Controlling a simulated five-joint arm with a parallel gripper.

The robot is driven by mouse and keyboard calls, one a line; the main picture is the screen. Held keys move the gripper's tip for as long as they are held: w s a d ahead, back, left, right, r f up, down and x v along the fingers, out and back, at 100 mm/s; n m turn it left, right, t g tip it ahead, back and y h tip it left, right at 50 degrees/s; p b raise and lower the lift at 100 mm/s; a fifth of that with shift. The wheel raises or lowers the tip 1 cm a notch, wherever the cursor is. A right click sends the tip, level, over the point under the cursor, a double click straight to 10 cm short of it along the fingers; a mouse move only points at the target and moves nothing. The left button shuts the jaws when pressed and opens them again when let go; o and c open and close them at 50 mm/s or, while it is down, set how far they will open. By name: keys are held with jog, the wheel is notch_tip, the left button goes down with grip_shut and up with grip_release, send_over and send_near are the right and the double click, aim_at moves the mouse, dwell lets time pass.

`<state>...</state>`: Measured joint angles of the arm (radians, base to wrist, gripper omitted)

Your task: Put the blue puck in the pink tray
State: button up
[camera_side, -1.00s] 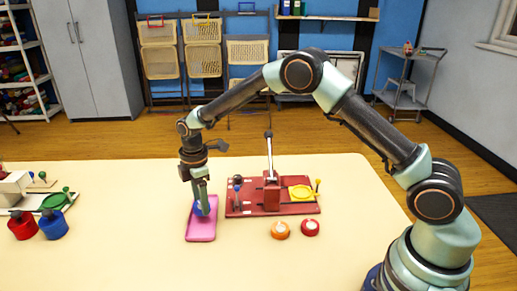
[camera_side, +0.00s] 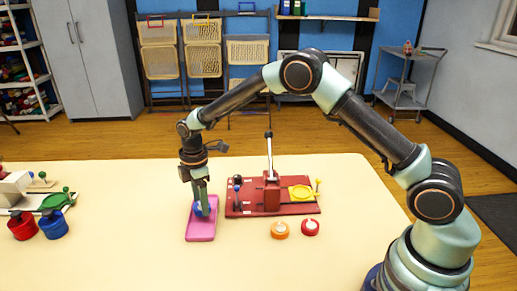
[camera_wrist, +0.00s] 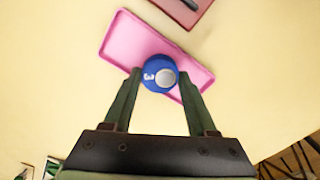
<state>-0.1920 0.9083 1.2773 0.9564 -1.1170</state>
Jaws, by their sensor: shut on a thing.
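The pink tray (camera_side: 201,231) lies on the table left of the red board, and it also shows in the wrist view (camera_wrist: 128,38). My gripper (camera_side: 202,210) points down over the tray. In the wrist view my gripper (camera_wrist: 160,84) has its two fingers on either side of the blue puck (camera_wrist: 151,67), shut on it. The puck is round with a pale disc and a white mark on top. In the side view the blue puck (camera_side: 199,209) is partly hidden by the fingers. It is within the tray's outline; whether it touches the tray floor I cannot tell.
A red board (camera_side: 245,208) with an upright lever and a yellow ring stands just right of the tray. An orange puck (camera_side: 280,230) and a red puck (camera_side: 310,227) lie in front of it. Red and blue jars (camera_side: 53,225) stand far left. The table's front middle is clear.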

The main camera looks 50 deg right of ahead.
jog(key=shift+f, duration=0.8)
jog(key=o, duration=1.1)
jog(key=shift+r, duration=3.8)
